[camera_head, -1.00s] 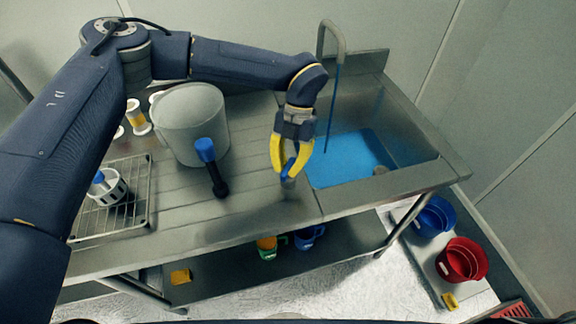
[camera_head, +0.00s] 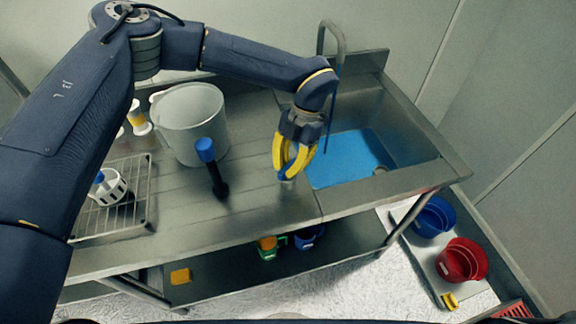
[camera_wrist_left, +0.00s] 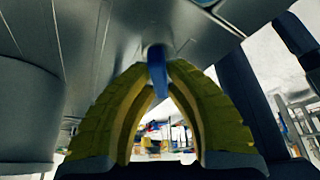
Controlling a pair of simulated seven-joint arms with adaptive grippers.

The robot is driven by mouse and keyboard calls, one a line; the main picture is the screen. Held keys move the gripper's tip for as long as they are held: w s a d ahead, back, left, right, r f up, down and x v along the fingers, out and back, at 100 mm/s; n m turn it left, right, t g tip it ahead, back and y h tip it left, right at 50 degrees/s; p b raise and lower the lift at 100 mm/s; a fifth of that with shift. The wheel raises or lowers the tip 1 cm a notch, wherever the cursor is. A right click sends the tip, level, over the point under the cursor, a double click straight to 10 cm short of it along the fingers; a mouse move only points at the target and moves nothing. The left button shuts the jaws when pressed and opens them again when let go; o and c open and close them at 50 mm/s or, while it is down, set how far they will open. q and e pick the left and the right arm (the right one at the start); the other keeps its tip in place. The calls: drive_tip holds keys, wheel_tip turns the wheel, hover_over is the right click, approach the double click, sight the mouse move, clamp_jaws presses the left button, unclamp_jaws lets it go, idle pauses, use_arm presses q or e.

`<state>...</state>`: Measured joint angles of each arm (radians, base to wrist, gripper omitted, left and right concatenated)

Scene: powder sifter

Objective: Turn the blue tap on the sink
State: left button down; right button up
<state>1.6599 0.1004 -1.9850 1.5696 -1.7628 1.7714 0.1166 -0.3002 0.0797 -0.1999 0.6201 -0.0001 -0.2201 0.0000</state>
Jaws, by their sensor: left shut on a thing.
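The blue tap (camera_wrist_left: 157,72) shows in the left wrist view as a small blue handle between the yellow fingertips of my left gripper. In the head view my left gripper (camera_head: 287,176) points down at the front edge of the counter, just left of the sink (camera_head: 376,189), and is shut on the tap. The basin floor is blue. My right gripper is not in view.
A grey bucket (camera_head: 190,123) and a blue-topped dark tool (camera_head: 212,167) stand left of the gripper. A wire rack (camera_head: 125,218) lies further left. Several cups sit on the lower shelf. Blue (camera_head: 434,216) and red (camera_head: 462,261) buckets stand at the right.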

use_arm(q)
drive_tip(key=c, duration=1.4)
unclamp_jaws()
drive_tip(key=v, duration=1.2)
drive_tip(key=shift+s, duration=0.1)
